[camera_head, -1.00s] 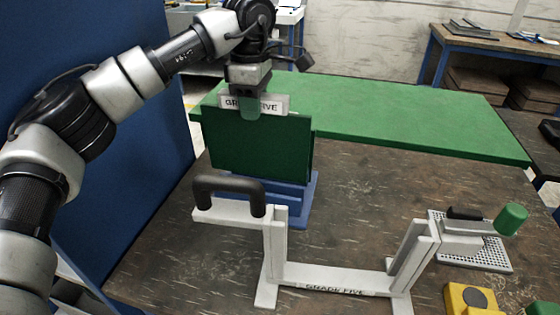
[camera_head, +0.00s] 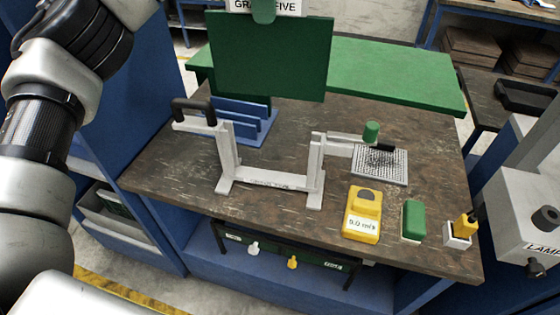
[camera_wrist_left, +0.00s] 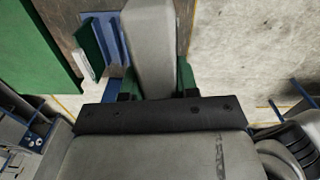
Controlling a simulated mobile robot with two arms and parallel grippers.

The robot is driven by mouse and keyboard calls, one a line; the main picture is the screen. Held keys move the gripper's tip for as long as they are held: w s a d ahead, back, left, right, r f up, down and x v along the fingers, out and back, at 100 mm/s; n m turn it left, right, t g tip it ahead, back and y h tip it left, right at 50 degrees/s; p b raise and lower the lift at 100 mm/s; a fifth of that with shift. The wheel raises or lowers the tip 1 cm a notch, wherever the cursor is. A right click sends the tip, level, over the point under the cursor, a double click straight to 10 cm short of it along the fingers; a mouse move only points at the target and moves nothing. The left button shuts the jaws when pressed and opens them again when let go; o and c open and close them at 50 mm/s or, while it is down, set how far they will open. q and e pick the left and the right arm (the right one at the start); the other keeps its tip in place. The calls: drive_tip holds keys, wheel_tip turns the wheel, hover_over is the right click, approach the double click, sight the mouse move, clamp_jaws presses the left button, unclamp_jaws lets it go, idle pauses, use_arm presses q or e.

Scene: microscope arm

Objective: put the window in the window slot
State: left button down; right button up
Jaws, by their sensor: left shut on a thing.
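The window appears to be the dark green panel (camera_head: 270,60) with a white "GRADE FIVE" label strip on its top edge. My left gripper (camera_head: 263,10) is shut on it at that strip and holds it upright above the table, with most of the gripper cut off by the top of the head view. A pale frame (camera_head: 270,180) with two uprights and a low crossbar stands on the table, nearer than the panel, and looks like the window slot. The panel is apart from it. My right gripper is not in view.
Behind the frame is a blue rack (camera_head: 245,125) with a dark green piece (camera_head: 262,100) in it. A yellow block (camera_head: 362,215) and a green block (camera_head: 412,220) stand at front right.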

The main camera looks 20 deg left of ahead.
use_arm(q)
hover_over(269, 95)
drive_tip(key=w, duration=0.1)
wheel_tip(269, 95, down, 10)
wheel_tip(269, 95, down, 6)
drive_tip(key=shift+s+a+f, duration=0.1)
drive_tip(key=shift+a+f, duration=0.05)
wheel_tip(269, 95, down, 11)
drive_tip(key=p, duration=0.3)
drive_tip(key=shift+a, duration=0.15)
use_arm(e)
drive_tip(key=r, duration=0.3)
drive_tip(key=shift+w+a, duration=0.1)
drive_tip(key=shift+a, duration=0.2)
use_arm(q)
drive_tip(key=c, duration=0.8)
unclamp_jaws()
drive_tip(key=shift+c, duration=0.2)
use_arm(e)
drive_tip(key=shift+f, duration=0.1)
